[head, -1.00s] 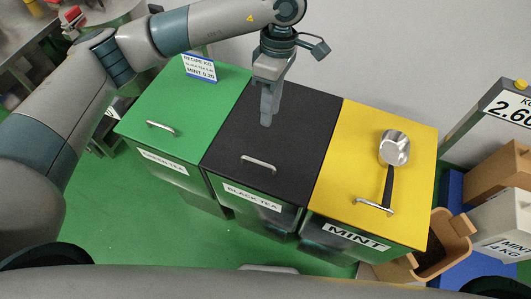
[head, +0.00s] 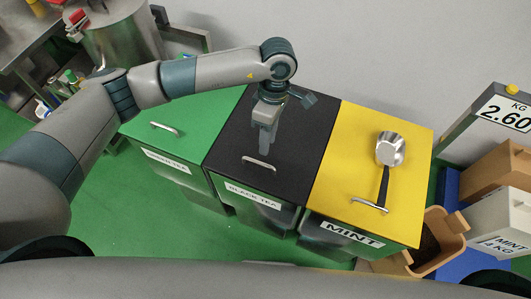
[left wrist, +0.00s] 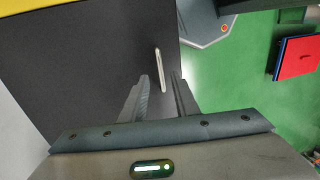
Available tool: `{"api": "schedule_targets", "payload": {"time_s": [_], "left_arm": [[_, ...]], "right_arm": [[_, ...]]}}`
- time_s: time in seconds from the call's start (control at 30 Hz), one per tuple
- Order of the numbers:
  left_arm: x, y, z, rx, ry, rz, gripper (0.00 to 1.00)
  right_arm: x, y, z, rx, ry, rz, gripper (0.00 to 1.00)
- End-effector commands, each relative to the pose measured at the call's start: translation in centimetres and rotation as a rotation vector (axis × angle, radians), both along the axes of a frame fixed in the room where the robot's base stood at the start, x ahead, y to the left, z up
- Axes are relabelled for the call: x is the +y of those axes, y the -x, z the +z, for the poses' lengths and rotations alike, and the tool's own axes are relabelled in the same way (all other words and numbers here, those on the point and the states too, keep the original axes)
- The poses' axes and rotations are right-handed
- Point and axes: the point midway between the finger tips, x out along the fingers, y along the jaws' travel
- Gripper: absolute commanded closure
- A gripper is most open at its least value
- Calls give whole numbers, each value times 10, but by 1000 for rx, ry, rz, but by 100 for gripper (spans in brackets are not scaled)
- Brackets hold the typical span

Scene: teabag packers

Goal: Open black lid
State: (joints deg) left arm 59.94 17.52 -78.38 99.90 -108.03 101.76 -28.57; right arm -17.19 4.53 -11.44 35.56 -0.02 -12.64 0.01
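The black lid (head: 292,135) is flat and closed on the middle bin, labelled BLACK TEA (head: 252,194). Its silver bar handle (head: 259,164) lies near the front edge. My left gripper (head: 265,153) points down over the lid, just behind the handle in the head view. In the left wrist view the black lid (left wrist: 90,60) fills the left part, and the handle (left wrist: 159,69) appears just beyond the gap between the two fingertips (left wrist: 160,84). The fingers are apart with nothing between them. Contact with the handle cannot be seen. My right gripper is not in view.
A green lid (head: 180,120) is closed to the left and a yellow lid (head: 345,155) to the right. A metal scoop (head: 390,150) lies on the yellow lid. Boxes (head: 500,220) and a scale display (head: 505,113) stand at the right. Green floor is open in front.

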Motion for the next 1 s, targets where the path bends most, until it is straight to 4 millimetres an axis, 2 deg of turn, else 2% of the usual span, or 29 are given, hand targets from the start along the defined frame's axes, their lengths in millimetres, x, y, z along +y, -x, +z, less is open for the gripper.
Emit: {"api": "schedule_targets", "payload": {"time_s": [0.1, 0.4, 0.6, 0.9, 0.93, 1.0], "left_arm": [[2, 5, -19, 5, -2, 1, 72], [4, 13, -63, 3, 0, 1, 72], [5, 15, -76, 1, 0, 0, 72], [5, 15, -78, 0, 0, 0, 72], [5, 15, -78, 0, 0, 0, 74], [5, 15, -78, 0, 0, 0, 91]], "right_arm": [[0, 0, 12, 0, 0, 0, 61], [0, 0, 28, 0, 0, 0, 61], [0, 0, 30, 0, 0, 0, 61], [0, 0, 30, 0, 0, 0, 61], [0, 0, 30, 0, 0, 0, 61], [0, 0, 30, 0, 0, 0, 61]]}}
